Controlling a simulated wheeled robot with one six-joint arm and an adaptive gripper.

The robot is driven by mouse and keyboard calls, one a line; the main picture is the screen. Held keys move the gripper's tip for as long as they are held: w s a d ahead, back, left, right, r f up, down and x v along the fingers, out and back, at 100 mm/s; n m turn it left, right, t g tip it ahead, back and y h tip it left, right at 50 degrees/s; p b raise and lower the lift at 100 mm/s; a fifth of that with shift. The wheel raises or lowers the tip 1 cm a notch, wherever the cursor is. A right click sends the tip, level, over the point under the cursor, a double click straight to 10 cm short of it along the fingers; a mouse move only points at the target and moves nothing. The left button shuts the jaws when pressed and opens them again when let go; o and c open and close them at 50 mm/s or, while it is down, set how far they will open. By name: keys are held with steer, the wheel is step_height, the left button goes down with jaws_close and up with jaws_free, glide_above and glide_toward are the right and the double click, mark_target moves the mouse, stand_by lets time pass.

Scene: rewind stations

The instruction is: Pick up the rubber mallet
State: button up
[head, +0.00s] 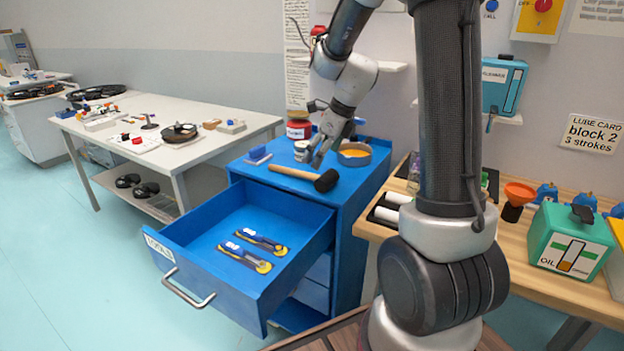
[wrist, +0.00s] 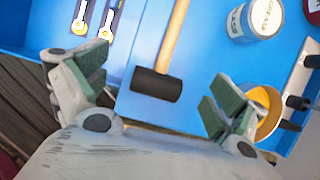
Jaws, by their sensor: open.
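The rubber mallet has a black head (head: 326,180) and a light wooden handle (head: 292,174). It lies on top of the blue cabinet (head: 352,205), behind the open drawer. In the wrist view the mallet's black head (wrist: 156,85) is between and beyond the two fingers, with its handle running up and away. My gripper (head: 318,158) is above the cabinet top, just behind the mallet in the head view. In the wrist view my gripper (wrist: 155,92) is open, its green-padded fingers wide apart and empty.
The open drawer (head: 190,225) holds two yellow-ended tools (head: 245,257). A grease can (wrist: 255,18) and a bowl with orange contents (head: 355,153) stand near the mallet. A wooden bench (head: 530,250) is at right.

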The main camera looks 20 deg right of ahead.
mark_target(299, 174)
steer(key=shift+w+d+f+m, duration=0.15)
steer(key=shift+w+d+f, duration=0.1)
steer(key=shift+f, duration=0.25)
steer(key=shift+w+d+f+m, duration=0.15)
steer(key=shift+w+f, duration=0.1)
steer(key=shift+f, duration=0.25)
steer(key=x, duration=0.6)
steer(key=shift+s+f, duration=0.15)
steer(key=c, duration=1.3)
